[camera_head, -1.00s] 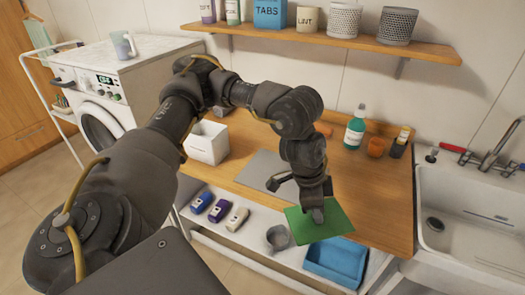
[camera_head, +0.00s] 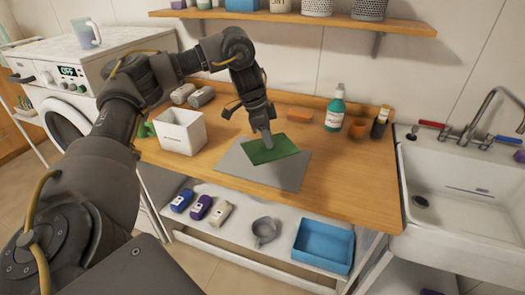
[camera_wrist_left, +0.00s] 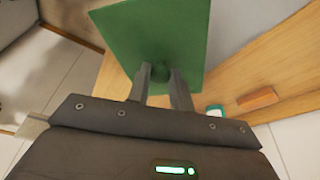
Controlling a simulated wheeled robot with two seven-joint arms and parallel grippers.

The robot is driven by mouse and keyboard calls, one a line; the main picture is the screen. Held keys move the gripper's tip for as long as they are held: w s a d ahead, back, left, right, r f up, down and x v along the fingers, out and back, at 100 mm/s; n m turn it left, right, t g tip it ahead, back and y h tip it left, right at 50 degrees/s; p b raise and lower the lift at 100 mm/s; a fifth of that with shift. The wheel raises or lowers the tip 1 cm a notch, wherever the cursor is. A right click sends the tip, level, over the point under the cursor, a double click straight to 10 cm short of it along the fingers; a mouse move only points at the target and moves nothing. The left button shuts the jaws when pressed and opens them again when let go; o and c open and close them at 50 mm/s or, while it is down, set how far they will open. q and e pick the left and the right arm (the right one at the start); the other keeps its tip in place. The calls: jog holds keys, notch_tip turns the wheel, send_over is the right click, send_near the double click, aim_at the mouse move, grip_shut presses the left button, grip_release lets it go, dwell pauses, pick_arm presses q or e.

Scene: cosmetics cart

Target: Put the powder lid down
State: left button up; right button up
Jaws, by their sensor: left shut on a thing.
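The powder lid is a flat green square (camera_head: 283,150) with a small knob. My left gripper (camera_head: 267,138) points down and is shut on that knob. The lid is over the back part of a grey mat (camera_head: 285,178) on the wooden counter; whether it touches the mat I cannot tell. In the left wrist view the green lid (camera_wrist_left: 150,30) spreads out beyond the two fingertips (camera_wrist_left: 161,75), which pinch its knob. An open white box (camera_head: 182,143) stands on the counter to the left. My right gripper is not in view.
A green bottle (camera_head: 335,110), an orange cup (camera_head: 358,128) and a dark bottle (camera_head: 380,122) stand at the counter's back right. An orange block (camera_head: 300,115) lies behind the lid. The sink (camera_head: 460,190) is right. A blue tray (camera_head: 323,246) sits on the shelf below.

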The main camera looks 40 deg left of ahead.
pick_arm(q)
jog(key=w+a+f, duration=0.2)
jog(key=a+f, duration=0.1)
jog(key=w+a+f, duration=0.1)
jog(key=f, duration=0.1)
jog(key=shift+w+a+f+b, duration=0.2)
jog(key=shift+w+a+b, duration=0.05)
jog(key=shift+w+b, duration=0.05)
jog(key=shift+w+a+f, duration=0.15)
jog(key=shift+a+f, duration=0.05)
jog(key=shift+f, duration=0.05)
jog(key=shift+w+a+f, duration=0.1)
jog(key=shift+a+f, duration=0.1)
jog(key=shift+f, duration=0.15)
notch_tip(320, 180, down, 3)
jog(key=shift+w+a+p, duration=0.1)
jog(key=shift+a+p, duration=0.05)
jog(key=shift+p, duration=0.65)
jog(key=shift+f, duration=0.2)
